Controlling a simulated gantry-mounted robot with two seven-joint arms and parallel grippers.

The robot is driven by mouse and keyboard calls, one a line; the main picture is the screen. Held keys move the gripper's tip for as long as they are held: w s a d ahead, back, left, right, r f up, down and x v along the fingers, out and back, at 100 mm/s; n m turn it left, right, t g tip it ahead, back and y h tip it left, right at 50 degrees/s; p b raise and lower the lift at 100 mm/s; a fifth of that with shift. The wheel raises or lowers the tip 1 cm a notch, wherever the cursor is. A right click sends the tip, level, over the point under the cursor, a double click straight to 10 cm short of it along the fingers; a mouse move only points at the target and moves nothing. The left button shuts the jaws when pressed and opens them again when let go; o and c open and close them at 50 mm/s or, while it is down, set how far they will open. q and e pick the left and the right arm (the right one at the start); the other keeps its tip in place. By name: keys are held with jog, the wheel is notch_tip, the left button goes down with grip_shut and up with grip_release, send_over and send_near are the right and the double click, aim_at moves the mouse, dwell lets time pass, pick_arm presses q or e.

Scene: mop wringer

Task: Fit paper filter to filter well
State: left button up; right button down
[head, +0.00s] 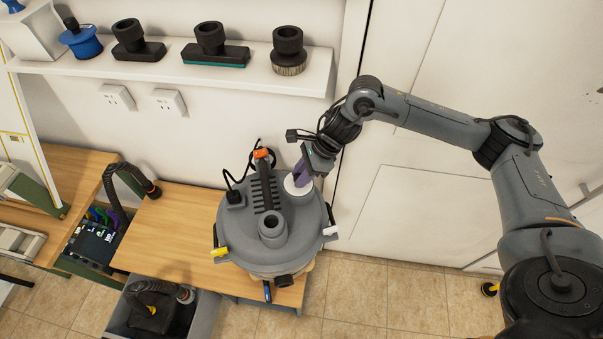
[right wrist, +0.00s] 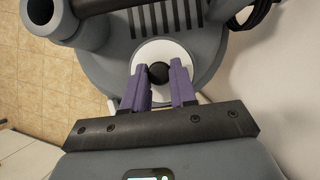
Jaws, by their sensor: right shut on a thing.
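The white round paper filter (head: 292,187) is at the right side of the grey lid of the vacuum-like machine (head: 238,232). In the right wrist view, the filter (right wrist: 178,53) is a white ring with a dark round centre. My right gripper (head: 301,174) comes down over it, and its purple fingers (right wrist: 159,78) are shut on the filter at its dark centre. The filter well is not visible under the filter. I cannot tell whether the filter touches the lid. My left gripper is not in view.
The machine stands on a wooden bench (head: 172,225). Its ribbed handle (head: 266,186) and round port (head: 272,228) rise beside the filter. A wall shelf (head: 180,72) holds several nozzles. A grey bin (head: 202,318) with a hose stands below left. A white door is behind my right arm.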

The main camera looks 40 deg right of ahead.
jog(key=shift+f, duration=0.1)
jog(key=c, duration=0.8)
grip_release()
